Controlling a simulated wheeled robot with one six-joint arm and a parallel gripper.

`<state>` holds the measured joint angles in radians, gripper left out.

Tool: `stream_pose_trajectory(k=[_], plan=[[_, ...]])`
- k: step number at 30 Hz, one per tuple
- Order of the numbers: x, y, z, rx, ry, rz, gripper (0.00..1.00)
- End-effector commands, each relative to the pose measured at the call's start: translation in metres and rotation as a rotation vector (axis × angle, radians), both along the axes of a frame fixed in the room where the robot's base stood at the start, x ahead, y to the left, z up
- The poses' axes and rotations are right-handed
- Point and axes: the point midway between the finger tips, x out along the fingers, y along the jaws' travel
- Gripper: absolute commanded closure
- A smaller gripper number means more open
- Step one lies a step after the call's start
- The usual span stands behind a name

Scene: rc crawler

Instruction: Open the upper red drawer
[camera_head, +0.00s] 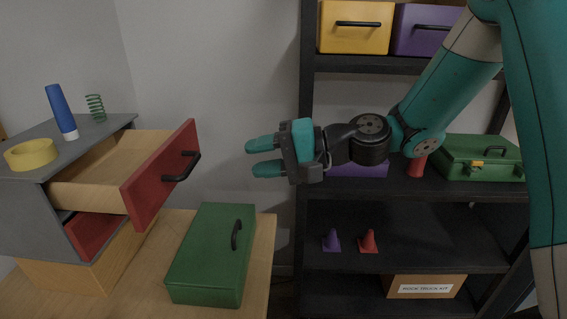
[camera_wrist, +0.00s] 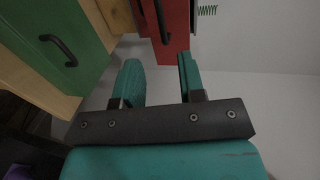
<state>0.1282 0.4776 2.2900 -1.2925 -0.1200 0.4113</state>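The upper red drawer (camera_head: 160,172) of the grey cabinet (camera_head: 33,205) on the left stands pulled far out, with its wooden side showing. Its black handle (camera_head: 182,167) faces right. The lower red drawer (camera_head: 92,233) sits further back beneath it. My gripper (camera_head: 254,157) is to the right of the upper drawer, apart from the handle, with its teal fingers spread and nothing between them. In the wrist view the open fingers (camera_wrist: 158,80) point toward the red drawer front (camera_wrist: 176,30) and its handle (camera_wrist: 163,22).
A green box (camera_head: 212,250) with a black handle is on the wooden table right of the cabinet. A yellow ring (camera_head: 31,154), a blue tube (camera_head: 61,112) and a green spring (camera_head: 96,107) are on the cabinet top. A dark shelf (camera_head: 400,259) with boxes and small cones stands behind my arm.

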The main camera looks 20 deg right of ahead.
Motion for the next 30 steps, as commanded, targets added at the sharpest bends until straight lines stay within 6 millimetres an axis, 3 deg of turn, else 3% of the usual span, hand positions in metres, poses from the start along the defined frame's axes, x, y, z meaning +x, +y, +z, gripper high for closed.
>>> stream_pose_trajectory(k=[3, 7, 20, 23, 25, 30], plan=[[-0.006, -0.020, 0.003, -0.001, -0.002, -0.004, 0.63], [-0.011, -0.031, 0.006, -0.001, -0.001, -0.002, 0.63], [-0.015, -0.032, 0.008, -0.013, -0.005, 0.010, 0.63], [-0.030, -0.021, 0.007, -0.087, -0.033, 0.070, 0.63], [-0.051, -0.009, 0.004, -0.194, -0.075, 0.152, 0.63], [-0.122, 0.003, -0.011, -0.551, -0.201, 0.411, 0.63]])
